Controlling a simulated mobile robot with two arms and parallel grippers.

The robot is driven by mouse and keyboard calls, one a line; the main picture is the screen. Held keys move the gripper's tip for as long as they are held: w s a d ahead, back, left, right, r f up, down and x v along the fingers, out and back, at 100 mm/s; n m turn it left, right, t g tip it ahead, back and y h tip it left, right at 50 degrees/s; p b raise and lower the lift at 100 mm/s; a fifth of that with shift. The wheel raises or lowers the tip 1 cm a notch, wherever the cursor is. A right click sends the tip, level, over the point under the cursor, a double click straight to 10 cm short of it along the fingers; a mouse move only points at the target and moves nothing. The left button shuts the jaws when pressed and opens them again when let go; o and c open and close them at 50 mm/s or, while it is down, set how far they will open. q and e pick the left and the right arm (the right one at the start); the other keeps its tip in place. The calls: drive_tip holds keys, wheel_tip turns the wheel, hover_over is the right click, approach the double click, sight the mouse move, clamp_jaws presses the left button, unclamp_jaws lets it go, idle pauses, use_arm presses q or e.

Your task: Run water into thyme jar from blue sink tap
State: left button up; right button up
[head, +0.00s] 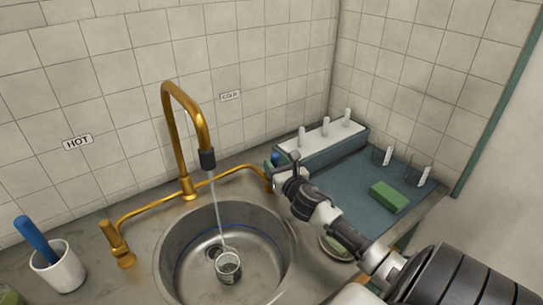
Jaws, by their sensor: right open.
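A small glass jar (229,268) stands in the round steel sink basin (173,262), near the drain. A thin stream of water (217,215) runs from the dark nozzle of the gold tap (181,135) down to the jar. I cannot read any label on the jar. The right-hand tap handle, with a bit of blue (275,158), is below the COLD sign (230,96) and partly hidden by my right gripper. My right gripper (279,172) is open, close beside that handle; I cannot tell whether it touches. My left gripper is not in view.
The gold left handle (115,243) stands below the HOT sign (77,142). A white cup (58,270) with a blue-handled tool is at the far left. Right of the sink are a blue-grey mat (352,186), a green sponge (389,196) and a rack (322,143) with white pegs.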

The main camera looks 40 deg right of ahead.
drive_tip(key=shift+x, duration=2.05)
drive_tip(key=shift+c, duration=0.3)
clamp_jaws()
